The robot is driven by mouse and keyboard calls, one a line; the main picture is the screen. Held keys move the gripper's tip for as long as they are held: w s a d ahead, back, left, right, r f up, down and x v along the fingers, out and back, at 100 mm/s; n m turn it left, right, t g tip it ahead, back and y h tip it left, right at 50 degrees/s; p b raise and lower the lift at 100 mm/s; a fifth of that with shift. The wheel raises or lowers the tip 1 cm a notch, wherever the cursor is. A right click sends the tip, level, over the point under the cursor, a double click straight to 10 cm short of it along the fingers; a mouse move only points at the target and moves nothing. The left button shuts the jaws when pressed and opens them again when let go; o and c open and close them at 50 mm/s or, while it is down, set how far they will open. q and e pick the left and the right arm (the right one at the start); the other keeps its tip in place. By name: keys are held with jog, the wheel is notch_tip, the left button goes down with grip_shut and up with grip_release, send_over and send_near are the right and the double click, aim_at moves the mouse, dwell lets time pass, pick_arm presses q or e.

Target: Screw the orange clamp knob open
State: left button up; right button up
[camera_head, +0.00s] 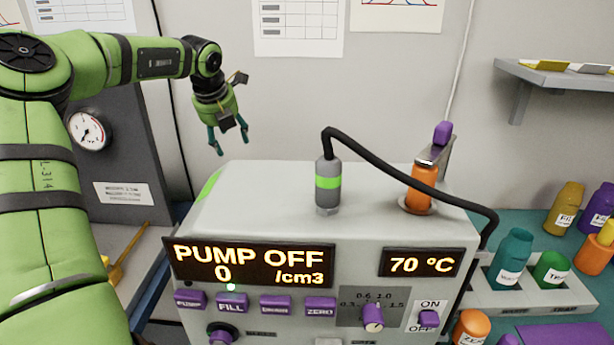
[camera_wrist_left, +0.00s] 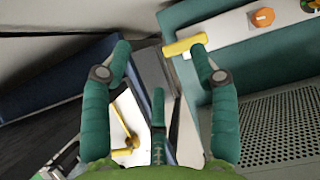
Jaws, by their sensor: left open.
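My left gripper (camera_head: 230,140) hangs in the air at the back left of the machine, above and left of its top, fingers spread and pointing down, empty. In the left wrist view the spread teal fingers of the left gripper (camera_wrist_left: 158,65) hold nothing. A round orange knob (camera_wrist_left: 263,17) sits on a pale strip at the upper right of that view, apart from the fingers. I cannot tell for sure whether it is the clamp knob. In the head view an orange cylinder (camera_head: 423,185) stands on the machine top under a bracket with a purple knob (camera_head: 442,133). My right gripper is not in view.
The grey machine (camera_head: 270,185) carries a grey probe (camera_head: 328,187) with a black hose arching right. Its display (camera_head: 250,263) reads PUMP OFF. Coloured bottles stand in a rack (camera_head: 530,297) at right. A yellow handle (camera_wrist_left: 185,46) shows near the right fingertip in the wrist view.

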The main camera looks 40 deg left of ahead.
pick_arm(q)
jog(key=s+a+f+h+p, duration=0.1)
jog(key=s+a+f+p, duration=0.2)
jog(key=s+a+p, duration=0.25)
notch_tip(320, 180, down, 6)
jog(key=w+d+r+m+h+p, duration=0.1)
jog(key=d+m+h+p, duration=0.1)
jog(key=m+p, duration=0.1)
jog(key=w+d+f+m+h+p, duration=0.1)
jog(key=w+d+f+m+p, duration=0.2)
jog(key=w+d+m+p, duration=0.85)
jog(key=shift+w+d+f+n+b, duration=0.55)
jog(key=shift+w+d+f, duration=0.25)
jog(key=shift+f, duration=0.25)
jog(key=shift+w+d+f+n+b, duration=0.55)
jog(key=shift+w+d+f, duration=0.3)
jog(key=shift+f, duration=0.2)
jog(key=shift+w+d+f+n+b, duration=0.5)
jog(key=shift+w+d+f, duration=0.3)
jog(key=shift+f, duration=0.25)
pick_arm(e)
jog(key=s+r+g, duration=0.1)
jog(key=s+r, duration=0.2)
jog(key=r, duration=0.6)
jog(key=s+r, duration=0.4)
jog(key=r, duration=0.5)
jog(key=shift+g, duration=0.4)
pick_arm(q)
jog(key=shift+c, duration=0.4)
